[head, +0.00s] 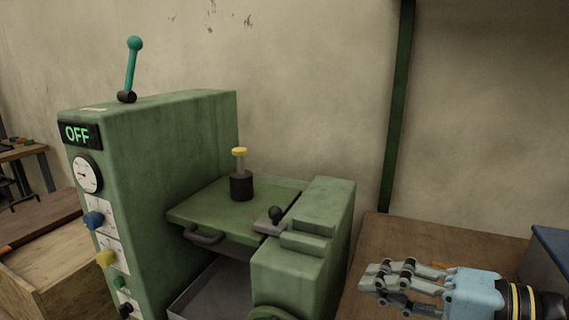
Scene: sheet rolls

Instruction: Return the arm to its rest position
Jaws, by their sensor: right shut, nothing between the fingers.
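My right gripper (378,278) shows at the lower right, light blue with grey linked fingers pointing left. It is shut and empty. It is in front of a brown table top (450,243), to the right of the green machine (150,160), and appears apart from the machine. My left gripper is not in view.
The machine has a teal lever (132,65) on top, a lit "OFF" display (77,133), a gauge (88,173) and knobs. A black post with a yellow cap (239,152) stands on its plate. A wooden crate (62,270) is at left, a blue box (550,250) at right.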

